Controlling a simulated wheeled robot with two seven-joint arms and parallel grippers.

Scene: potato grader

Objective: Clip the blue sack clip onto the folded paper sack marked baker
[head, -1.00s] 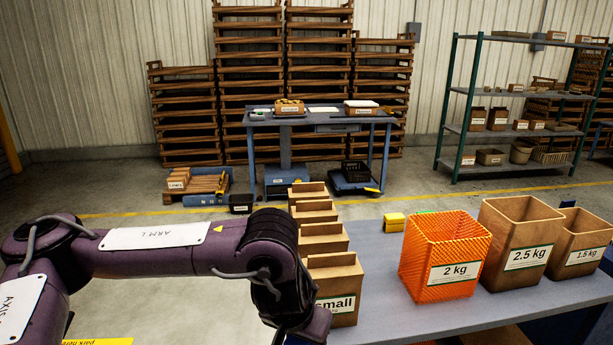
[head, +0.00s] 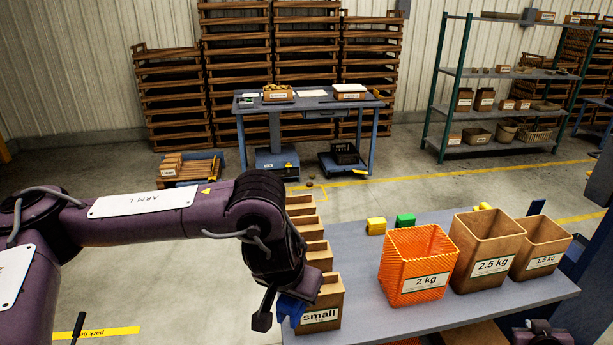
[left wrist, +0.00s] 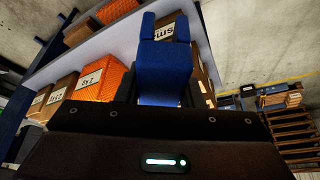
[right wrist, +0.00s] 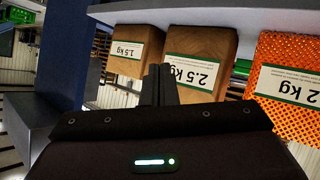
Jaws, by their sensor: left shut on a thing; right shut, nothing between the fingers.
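The blue sack clip (head: 291,308) is in my left gripper (head: 276,311), beside the front bin marked small (head: 322,312). In the left wrist view the blue clip (left wrist: 164,70) fills the space at the fingers and covers part of that bin. My left gripper is shut on it. My right gripper (right wrist: 158,80) is shut and empty, facing the 2.5 kg container (right wrist: 203,60). In the head view only part of the right arm shows at the lower right. I cannot make out a folded paper sack marked baker.
The bench (head: 350,260) carries an orange mesh 2 kg basket (head: 415,250), brown 2.5 kg (head: 485,235) and 1.5 kg (head: 540,240) containers, and small yellow (head: 376,226) and green (head: 405,220) blocks. A work table (head: 310,104) with labelled boxes stands beyond open floor.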

